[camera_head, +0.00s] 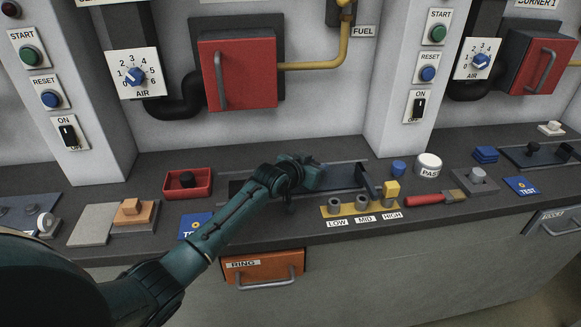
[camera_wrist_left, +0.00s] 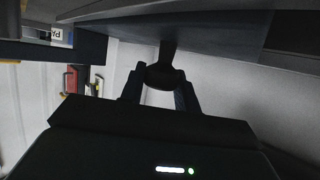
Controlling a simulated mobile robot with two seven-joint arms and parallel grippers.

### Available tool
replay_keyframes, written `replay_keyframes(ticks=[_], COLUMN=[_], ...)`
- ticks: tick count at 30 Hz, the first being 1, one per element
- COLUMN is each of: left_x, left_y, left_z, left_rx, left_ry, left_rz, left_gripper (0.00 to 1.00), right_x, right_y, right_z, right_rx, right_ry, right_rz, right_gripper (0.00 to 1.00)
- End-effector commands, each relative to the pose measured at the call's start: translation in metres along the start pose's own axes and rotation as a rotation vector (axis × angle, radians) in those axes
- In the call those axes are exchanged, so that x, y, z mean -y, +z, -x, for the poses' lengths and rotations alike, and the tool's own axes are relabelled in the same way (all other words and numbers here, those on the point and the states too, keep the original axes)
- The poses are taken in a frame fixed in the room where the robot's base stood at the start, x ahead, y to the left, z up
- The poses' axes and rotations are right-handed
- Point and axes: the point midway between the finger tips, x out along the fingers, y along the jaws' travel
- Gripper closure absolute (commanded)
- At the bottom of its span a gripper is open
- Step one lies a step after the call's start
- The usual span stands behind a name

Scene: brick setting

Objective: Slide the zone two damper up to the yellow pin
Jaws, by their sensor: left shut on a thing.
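The zone two damper (camera_head: 343,177) is a dark slide plate in a long track on the counter, with a dark upright tab (camera_head: 368,183) at its right end. The yellow pin (camera_head: 391,189) stands at the HIGH end of a yellow strip (camera_head: 345,212) marked LOW, MID, HIGH. The tab is just left of the pin; I cannot tell whether they touch. My left gripper (camera_head: 313,173) is over the track, shut on the damper's dark knob (camera_wrist_left: 165,75), which shows between the fingers in the wrist view. The gripper hides the knob in the head view. My right gripper is not in view.
A red-handled tool (camera_head: 430,198) lies right of the pin, near a grey knobbed block (camera_head: 479,179) and a white PAST button (camera_head: 429,163). A red tray (camera_head: 188,183) and an orange block (camera_head: 132,211) lie to the left. An orange drawer (camera_head: 263,268) is below the counter edge.

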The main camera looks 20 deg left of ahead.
Motion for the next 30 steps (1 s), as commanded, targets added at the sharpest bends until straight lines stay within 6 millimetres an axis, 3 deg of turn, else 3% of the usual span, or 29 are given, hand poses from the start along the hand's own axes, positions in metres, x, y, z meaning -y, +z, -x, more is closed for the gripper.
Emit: replay_keyframes(ticks=[6,17,18,26,30], left_x=[-0.015,-0.016,-0.016,-0.016,-0.015], left_y=[-0.006,-0.007,-0.007,-0.006,-0.006], left_z=[-0.013,-0.015,-0.015,-0.015,-0.014], left_rx=[-0.003,-0.004,-0.004,-0.002,-0.001], left_ry=[0.002,0.001,0.001,0.000,0.000], left_rz=[0.002,0.001,0.001,0.001,0.001], left_gripper=[1.00,1.00,0.68,0.47,0.47], right_x=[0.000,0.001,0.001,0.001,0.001], right_y=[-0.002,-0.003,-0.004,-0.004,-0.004], right_z=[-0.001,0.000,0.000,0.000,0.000], right_rx=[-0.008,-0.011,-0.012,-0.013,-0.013], right_ry=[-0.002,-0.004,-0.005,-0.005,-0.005], right_rz=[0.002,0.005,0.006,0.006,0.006], right_gripper=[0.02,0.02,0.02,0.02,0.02])
